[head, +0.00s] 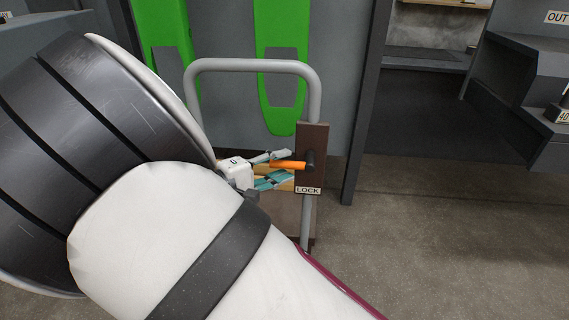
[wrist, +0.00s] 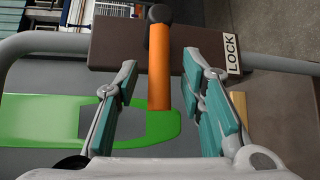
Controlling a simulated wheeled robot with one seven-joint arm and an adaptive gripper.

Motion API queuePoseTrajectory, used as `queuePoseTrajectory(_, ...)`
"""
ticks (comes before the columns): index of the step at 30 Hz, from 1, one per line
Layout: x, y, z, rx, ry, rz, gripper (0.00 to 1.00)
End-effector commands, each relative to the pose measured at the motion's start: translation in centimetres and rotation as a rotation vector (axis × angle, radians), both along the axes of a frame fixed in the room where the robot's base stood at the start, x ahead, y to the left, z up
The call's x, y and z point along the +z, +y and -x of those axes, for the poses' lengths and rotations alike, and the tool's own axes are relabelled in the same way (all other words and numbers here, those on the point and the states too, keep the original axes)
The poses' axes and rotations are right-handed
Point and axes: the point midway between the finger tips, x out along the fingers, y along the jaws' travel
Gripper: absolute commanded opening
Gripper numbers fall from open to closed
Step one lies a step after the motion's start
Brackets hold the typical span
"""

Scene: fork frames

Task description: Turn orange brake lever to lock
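The orange brake lever (head: 288,165) sits on a brown plate (head: 314,142) fixed to a grey tube frame. It points left from its black pivot in the head view, above the LOCK label (head: 308,190). In the wrist view the lever (wrist: 159,75) lies between the two teal-padded fingers of my gripper (wrist: 161,95), with a gap on each side. The LOCK label (wrist: 232,54) is to the right there. My gripper (head: 272,168) is open around the lever, and no contact shows. My arm hides part of the frame's left side in the head view.
The grey tube handle (head: 255,66) arches above the plate. Green panels (head: 282,60) stand behind it. A dark post (head: 367,100) and dark shelving (head: 530,90) are to the right. The floor (head: 450,240) at lower right is clear.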

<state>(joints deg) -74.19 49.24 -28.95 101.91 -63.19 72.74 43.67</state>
Motion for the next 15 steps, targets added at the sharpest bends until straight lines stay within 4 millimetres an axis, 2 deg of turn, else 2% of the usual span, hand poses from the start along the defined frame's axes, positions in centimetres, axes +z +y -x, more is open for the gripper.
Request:
queuePoseTrajectory(4,-0.17,-0.71,-0.61,-0.001,0.001,-0.001,0.36)
queuePoseTrajectory(13,-0.13,-0.82,-0.73,-0.001,0.001,-0.001,0.36)
queuePoseTrajectory(15,-0.13,-0.81,-0.72,-0.001,0.001,-0.001,0.2)
